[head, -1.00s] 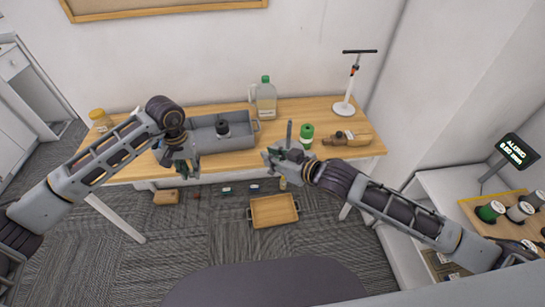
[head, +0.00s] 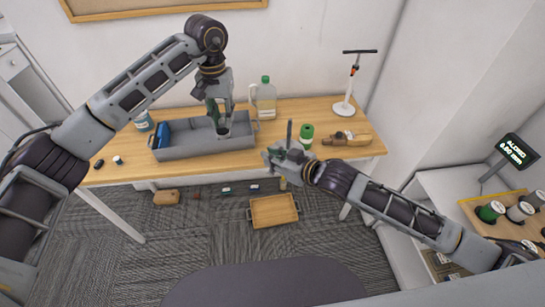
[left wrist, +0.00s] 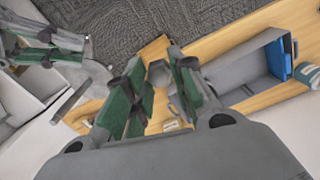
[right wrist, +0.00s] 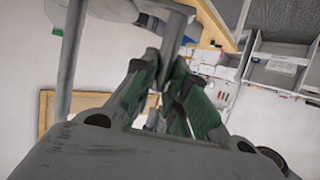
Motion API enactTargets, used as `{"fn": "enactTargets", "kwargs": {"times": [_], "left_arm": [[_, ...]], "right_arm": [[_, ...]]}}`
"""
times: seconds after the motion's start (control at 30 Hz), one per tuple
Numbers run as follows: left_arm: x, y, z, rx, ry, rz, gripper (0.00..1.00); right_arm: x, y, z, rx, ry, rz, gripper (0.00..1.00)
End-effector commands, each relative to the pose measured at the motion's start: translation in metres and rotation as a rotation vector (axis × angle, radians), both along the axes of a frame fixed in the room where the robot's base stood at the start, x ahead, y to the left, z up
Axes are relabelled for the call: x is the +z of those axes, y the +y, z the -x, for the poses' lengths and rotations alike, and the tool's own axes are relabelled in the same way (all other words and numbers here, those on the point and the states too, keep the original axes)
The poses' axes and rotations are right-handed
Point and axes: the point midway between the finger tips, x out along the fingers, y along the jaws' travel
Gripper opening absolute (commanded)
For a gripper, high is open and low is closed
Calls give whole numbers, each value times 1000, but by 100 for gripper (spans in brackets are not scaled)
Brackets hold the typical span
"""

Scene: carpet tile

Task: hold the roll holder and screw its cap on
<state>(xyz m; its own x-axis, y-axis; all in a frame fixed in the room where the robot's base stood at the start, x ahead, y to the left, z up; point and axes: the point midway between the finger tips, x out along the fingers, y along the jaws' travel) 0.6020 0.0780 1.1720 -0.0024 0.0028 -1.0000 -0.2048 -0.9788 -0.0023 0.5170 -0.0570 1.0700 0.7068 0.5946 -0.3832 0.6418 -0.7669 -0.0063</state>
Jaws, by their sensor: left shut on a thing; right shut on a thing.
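The roll holder shows as an upright grey rod (head: 289,133) at my right gripper (head: 283,153), in front of the table. My right gripper is shut on the holder; in the right wrist view a grey bar (right wrist: 172,45) lies between its fingers. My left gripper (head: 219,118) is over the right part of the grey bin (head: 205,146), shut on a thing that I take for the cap. In the left wrist view a grey faceted piece (left wrist: 160,72) shows between its fingertips. A dark round thing (head: 223,131) is just under the gripper; the fingers partly hide it.
The wooden table (head: 125,177) carries a jug (head: 265,98), a green can (head: 306,136), a brown item (head: 346,138) and a pump (head: 347,100). A blue item (head: 163,135) is in the bin. A tray (head: 273,223) is on the floor. Rolls (head: 490,211) stand at right.

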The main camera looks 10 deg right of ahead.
Motion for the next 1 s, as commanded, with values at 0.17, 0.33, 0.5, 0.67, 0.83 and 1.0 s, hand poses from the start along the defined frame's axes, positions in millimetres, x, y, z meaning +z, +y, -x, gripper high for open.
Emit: {"fn": "enactTargets", "kwargs": {"times": [0.17, 0.33, 0.5, 0.67, 0.83, 1.0], "left_arm": [[29, -30, -5, -44, -3, 1, 6], [53, -58, -7, -83, -4, 0, 6], [74, -86, -7, -124, -4, -1, 6], [91, -113, -5, -159, -3, -2, 6], [105, -142, -1, -194, -2, -2, 6], [116, -171, 4, -216, -3, -2, 6]], "right_arm": [[1, 0, 0, 0, -2, -1, 0], [1, 0, 0, 0, -2, -1, 0], [1, 0, 0, 0, -2, -1, 0], [1, 0, 0, 0, -2, -1, 0], [1, 0, 0, 0, -2, -1, 0], [1, 0, 0, 0, -2, -1, 0]]}}
